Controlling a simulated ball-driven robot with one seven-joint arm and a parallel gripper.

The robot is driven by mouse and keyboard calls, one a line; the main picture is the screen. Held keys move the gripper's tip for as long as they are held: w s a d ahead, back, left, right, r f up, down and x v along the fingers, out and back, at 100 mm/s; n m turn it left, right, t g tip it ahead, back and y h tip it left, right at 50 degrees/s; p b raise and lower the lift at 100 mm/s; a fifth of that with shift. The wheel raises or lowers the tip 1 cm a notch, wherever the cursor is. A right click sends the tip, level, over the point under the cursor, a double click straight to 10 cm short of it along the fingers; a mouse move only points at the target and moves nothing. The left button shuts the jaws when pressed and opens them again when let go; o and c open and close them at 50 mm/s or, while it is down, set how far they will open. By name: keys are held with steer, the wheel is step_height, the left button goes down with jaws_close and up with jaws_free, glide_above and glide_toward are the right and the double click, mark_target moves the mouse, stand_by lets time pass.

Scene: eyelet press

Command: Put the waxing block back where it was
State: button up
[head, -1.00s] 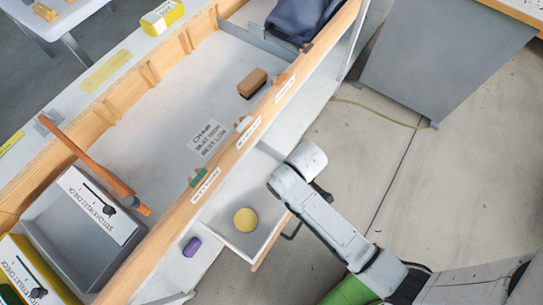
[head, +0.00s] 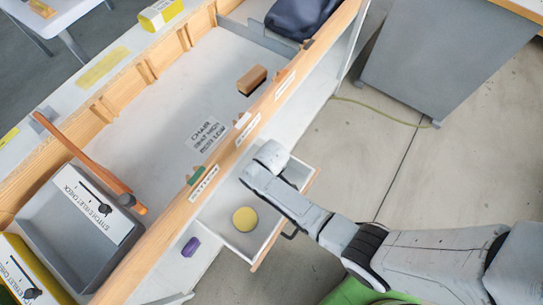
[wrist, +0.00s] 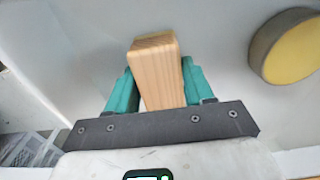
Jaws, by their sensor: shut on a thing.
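My gripper (wrist: 158,82) has its green fingers shut on a pale wooden block (wrist: 155,62), which looks like the waxing block. The block sticks out beyond the fingertips over a pale surface in the wrist view. In the head view the end of my arm hangs over the far part of an open white drawer (head: 225,228) and hides the gripper and the block. A round yellow pad with a grey rim (wrist: 290,48) lies apart from the block, to the right in the wrist view. In the head view this yellow pad (head: 244,219) sits in the drawer.
A wooden-rimmed bench (head: 160,110) holds a brown block with a dark underside (head: 251,79), an orange-handled tool (head: 90,168) and a grey bin (head: 75,240). A purple block (head: 191,246) lies beside the drawer. A grey cabinet (head: 440,60) stands at right, with open floor before it.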

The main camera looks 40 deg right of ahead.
steer(key=shift+f, duration=0.15)
steer(key=o, duration=1)
step_height(320, 180, up, 12)
steer(key=p, duration=0.2)
steer(key=s+d+r+m, duration=0.2)
steer(key=s+d+r, duration=0.2)
steer(key=s+r, duration=0.2)
steer(key=s+d+r+m+t, duration=0.1)
steer(key=s+d+r, duration=0.3)
steer(key=s, duration=0.6)
steer(key=shift+s+r+m, duration=0.25)
steer(key=shift+r+m, duration=0.35)
steer(key=shift+r, duration=0.3)
steer(key=shift+a, duration=0.1)
